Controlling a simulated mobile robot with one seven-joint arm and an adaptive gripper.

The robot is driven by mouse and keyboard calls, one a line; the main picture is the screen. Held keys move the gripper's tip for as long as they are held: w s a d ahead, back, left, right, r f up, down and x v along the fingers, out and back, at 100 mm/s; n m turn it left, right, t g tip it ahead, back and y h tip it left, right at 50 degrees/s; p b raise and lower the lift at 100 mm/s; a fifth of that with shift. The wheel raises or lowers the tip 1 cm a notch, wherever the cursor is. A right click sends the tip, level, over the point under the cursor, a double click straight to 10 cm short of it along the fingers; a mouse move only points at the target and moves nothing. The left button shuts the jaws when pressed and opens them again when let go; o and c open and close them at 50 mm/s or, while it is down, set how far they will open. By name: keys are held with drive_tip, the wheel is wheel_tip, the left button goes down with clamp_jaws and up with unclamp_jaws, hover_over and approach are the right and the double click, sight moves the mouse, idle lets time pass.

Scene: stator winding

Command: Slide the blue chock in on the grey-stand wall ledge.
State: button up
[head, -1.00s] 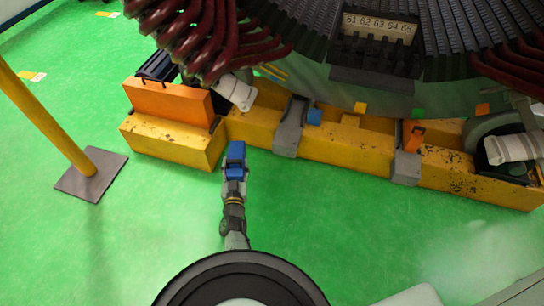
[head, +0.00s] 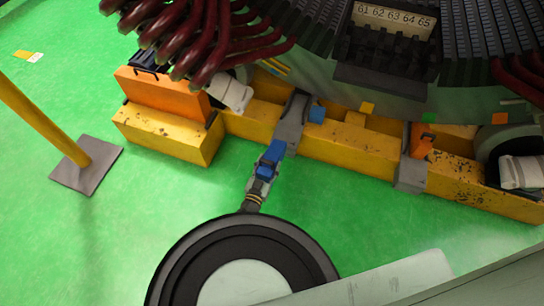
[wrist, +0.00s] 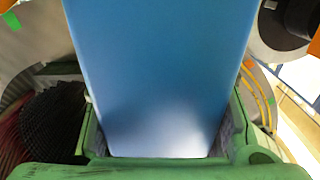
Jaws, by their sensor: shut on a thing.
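The blue chock (head: 272,153) is held in my gripper (head: 267,168) in the head view, over the green floor in front of the yellow beam. The chock's far end is just below and left of the left grey stand (head: 291,125) in the picture; I cannot tell whether they touch. In the wrist view the chock (wrist: 160,70) fills the middle as a broad blue face, hiding what lies beyond it. The wall ledge itself cannot be made out clearly.
A small blue block (head: 317,114) sits right of the left grey stand. A second grey stand (head: 410,174) with an orange piece (head: 422,143) is farther right. The yellow beam (head: 345,148) runs between them. An orange block (head: 160,98) sits left, near a yellow post (head: 42,125).

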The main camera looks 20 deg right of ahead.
drive_tip(key=f+b+x, duration=0.1)
drive_tip(key=b+x, duration=0.6)
drive_tip(key=x, duration=0.1)
drive_tip(key=f+b+x, duration=0.2)
drive_tip(key=b+x, duration=0.4)
drive_tip(key=x, duration=0.3)
drive_tip(key=f+b+x, duration=0.1)
drive_tip(key=b+x, duration=0.6)
drive_tip(key=x, duration=0.2)
drive_tip(key=shift+w+f+b, duration=0.3)
drive_tip(key=shift+w+b, duration=0.05)
drive_tip(key=shift+b+x, duration=0.6)
drive_tip(key=shift+x, duration=0.15)
drive_tip(key=shift+r, duration=0.1)
drive_tip(key=shift+a, duration=0.15)
drive_tip(key=shift+f, duration=0.35)
